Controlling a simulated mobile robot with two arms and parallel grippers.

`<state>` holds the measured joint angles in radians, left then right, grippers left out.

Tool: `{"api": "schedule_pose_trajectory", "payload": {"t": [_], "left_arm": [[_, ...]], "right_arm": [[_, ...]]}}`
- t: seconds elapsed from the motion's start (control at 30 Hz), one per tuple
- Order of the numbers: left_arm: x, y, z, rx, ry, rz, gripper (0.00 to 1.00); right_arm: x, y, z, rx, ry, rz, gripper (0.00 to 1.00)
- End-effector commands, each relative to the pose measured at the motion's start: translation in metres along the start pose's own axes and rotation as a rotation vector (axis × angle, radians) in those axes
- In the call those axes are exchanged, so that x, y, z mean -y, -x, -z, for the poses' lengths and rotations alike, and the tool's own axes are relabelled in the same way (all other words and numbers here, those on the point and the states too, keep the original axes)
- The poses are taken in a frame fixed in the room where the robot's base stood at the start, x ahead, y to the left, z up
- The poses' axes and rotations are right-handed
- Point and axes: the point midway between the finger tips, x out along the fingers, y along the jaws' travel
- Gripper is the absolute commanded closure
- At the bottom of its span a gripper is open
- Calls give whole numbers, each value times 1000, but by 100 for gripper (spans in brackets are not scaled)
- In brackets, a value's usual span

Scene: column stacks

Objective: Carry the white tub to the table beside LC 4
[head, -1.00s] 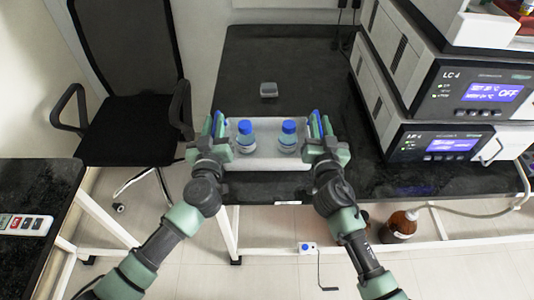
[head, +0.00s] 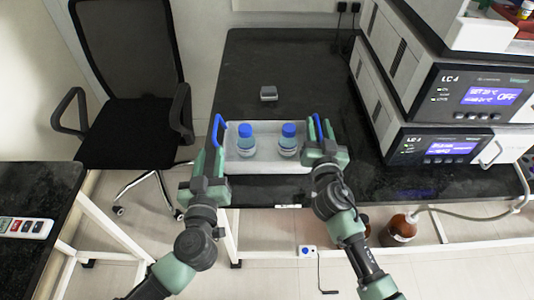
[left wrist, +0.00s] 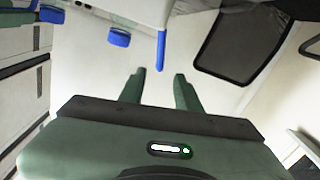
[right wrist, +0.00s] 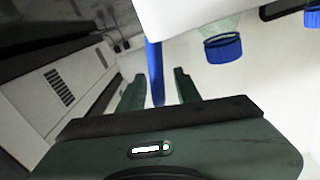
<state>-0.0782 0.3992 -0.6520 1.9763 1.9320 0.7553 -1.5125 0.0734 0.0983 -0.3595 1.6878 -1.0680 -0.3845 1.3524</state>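The white tub (head: 268,166) sits level on the black table (head: 290,60) beside the LC 4 unit (head: 470,92), near the table's front edge. It holds two clear bottles with blue caps, a left one (head: 246,146) and a right one (head: 288,142). It has a blue handle at each end, left (head: 218,130) and right (head: 317,127). My left gripper (left wrist: 160,74) is open at the left end, its fingertips just short of the left handle (left wrist: 161,50). My right gripper (right wrist: 160,74) is open, with the right handle (right wrist: 154,70) showing between its fingers.
A small grey box (head: 268,93) stands behind the tub. A second instrument (head: 440,147) is under LC 4 at right. A black chair (head: 130,130) stands at left, and another dark table (head: 40,195) at lower left. A brown bottle (head: 398,228) is on the floor.

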Motion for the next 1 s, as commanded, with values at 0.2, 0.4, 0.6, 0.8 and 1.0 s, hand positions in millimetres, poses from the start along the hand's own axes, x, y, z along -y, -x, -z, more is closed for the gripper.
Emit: {"api": "schedule_pose_trajectory", "payload": {"t": [0.2, 0.4, 0.6, 0.8, 1.0], "left_arm": [[1, 14, 1, -1, 0, 1, 67], [0, 14, 1, -1, 0, 1, 67], [0, 14, 1, -1, 0, 1, 67], [0, 14, 1, -1, 0, 1, 67], [0, 14, 1, -1, 0, 1, 67]], "right_arm": [[0, 5, -1, 1, -1, 0, 67], [1, 39, -2, 3, -5, 0, 67], [0, 82, -1, 3, -4, -3, 67], [0, 111, -1, 3, -3, -2, 67], [0, 120, 0, 0, 0, -1, 67]]}}
